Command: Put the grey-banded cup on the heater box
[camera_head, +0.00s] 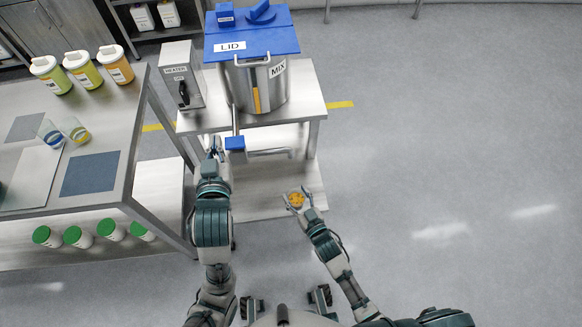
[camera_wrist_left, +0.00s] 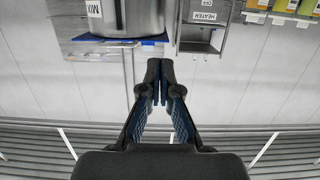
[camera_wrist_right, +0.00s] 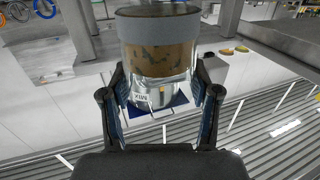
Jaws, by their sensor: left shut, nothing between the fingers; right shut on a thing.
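The grey-banded cup (camera_wrist_right: 158,58) is clear, with brown-orange pieces inside. My right gripper (camera_wrist_right: 162,88) is shut on it, with a finger on each side. In the head view the cup (camera_head: 297,200) is held low and right of the filler stand. The heater box (camera_head: 182,78) is a grey upright box with a dark handle, standing on the metal stand left of the pot; it also shows at the top of the left wrist view (camera_wrist_left: 204,22). My left gripper (camera_head: 215,150) is shut and empty, just left of the blue valve handle (camera_head: 235,143).
The steel pot (camera_head: 270,85) with a blue lid (camera_head: 250,36) stands beside the heater box. A table (camera_head: 125,130) at left bears a blue-banded cup (camera_head: 49,134), a yellow-banded cup (camera_head: 75,131) and three tubs. Green-lidded jars (camera_head: 76,236) sit below. Floor at right is clear.

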